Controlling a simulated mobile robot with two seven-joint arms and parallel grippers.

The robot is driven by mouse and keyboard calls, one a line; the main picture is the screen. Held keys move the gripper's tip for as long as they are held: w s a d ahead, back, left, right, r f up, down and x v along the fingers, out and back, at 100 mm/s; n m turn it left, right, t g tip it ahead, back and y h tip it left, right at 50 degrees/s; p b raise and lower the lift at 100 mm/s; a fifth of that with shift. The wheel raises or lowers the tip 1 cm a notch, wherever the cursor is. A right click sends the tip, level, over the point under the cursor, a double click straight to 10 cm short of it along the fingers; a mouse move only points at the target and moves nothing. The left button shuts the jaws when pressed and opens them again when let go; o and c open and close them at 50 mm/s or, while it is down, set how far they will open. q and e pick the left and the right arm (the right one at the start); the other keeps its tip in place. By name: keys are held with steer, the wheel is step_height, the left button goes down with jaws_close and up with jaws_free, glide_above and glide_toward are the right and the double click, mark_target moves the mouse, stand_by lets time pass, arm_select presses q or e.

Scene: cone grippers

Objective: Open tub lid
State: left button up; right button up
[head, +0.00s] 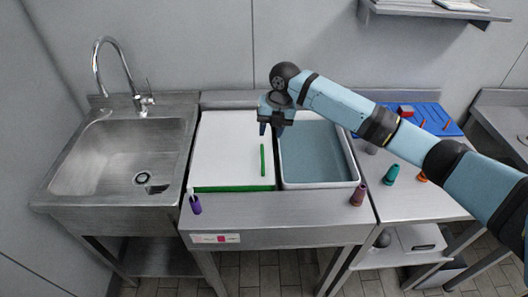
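A white lid (228,150) with a thin green upright handle (263,160) covers most of the left tub in the counter. A strip of green (233,188) shows along its front edge. The right tub (318,152) is uncovered, with a white rim and a blue-grey inside. My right gripper (271,130) points down above the back right part of the lid, behind the handle and apart from it. Its two dark fingertips look spread, with nothing between them. My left gripper is not in view.
A purple cone (196,205) and a brown cone (358,195) stand on the front ledge. A teal cone (390,175) and an orange cone (422,176) stand right of the tubs. A blue board (442,120) lies behind. A sink (118,155) with a faucet is left.

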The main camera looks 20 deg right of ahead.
mark_target(263, 156)
steer(key=f, duration=0.3)
steer(key=a+f, duration=0.1)
steer(key=f, duration=0.2)
steer(key=a+f, duration=0.1)
steer(key=f, duration=0.2)
steer(key=shift+w+f+p, duration=0.2)
steer(key=shift+w+p, duration=0.1)
steer(key=shift+p, duration=0.05)
steer(key=shift+c, duration=0.5)
jaws_close()
